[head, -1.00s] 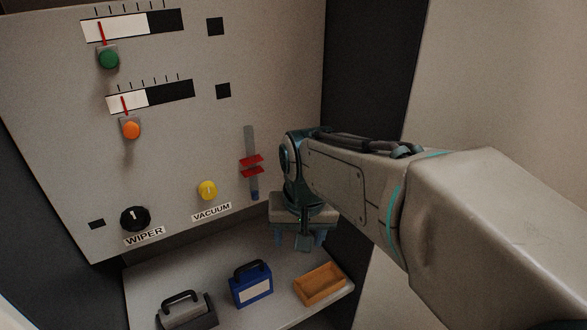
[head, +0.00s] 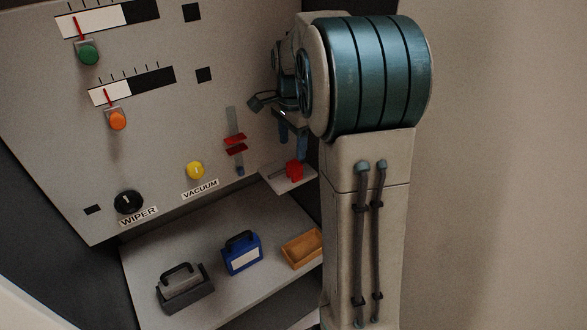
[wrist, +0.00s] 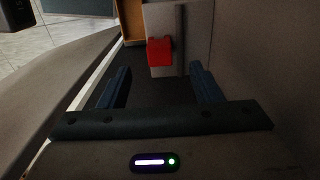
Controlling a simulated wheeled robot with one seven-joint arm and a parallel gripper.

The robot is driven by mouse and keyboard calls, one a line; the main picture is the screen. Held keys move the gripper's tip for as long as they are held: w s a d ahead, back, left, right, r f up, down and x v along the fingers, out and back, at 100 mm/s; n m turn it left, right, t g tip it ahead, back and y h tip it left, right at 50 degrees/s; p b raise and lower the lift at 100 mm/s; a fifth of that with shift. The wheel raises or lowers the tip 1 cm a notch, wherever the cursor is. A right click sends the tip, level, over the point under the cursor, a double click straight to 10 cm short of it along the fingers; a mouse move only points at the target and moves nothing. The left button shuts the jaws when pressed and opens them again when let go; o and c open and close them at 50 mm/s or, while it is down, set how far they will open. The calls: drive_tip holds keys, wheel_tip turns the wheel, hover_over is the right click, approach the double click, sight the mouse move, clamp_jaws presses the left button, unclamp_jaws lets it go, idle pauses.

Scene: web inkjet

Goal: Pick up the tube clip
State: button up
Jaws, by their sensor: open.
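A small red piece (head: 293,170), which looks like the tube clip, sits on a small grey ledge (head: 272,179) at the right side of the panel. In the wrist view the red piece (wrist: 160,51) shows ahead, between the lines of my two fingers and a little beyond their tips. My gripper (head: 292,139) is open and empty, with its blue fingers pointing down above the red piece. The open gripper (wrist: 159,77) also shows in the wrist view. Nothing lies between the fingers.
Below, a shelf (head: 210,287) holds a blue case (head: 242,255), a dark grey carrier (head: 184,292) and an orange tray (head: 303,250). A yellow knob (head: 195,170) is nearby.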

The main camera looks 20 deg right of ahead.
sight(293, 165)
wheel_tip(293, 165, down, 8)
drive_tip(key=shift+f+p, duration=0.1)
drive_tip(key=shift+p, duration=0.6)
drive_tip(key=shift+d, duration=0.1)
drive_tip(key=c, duration=1.1)
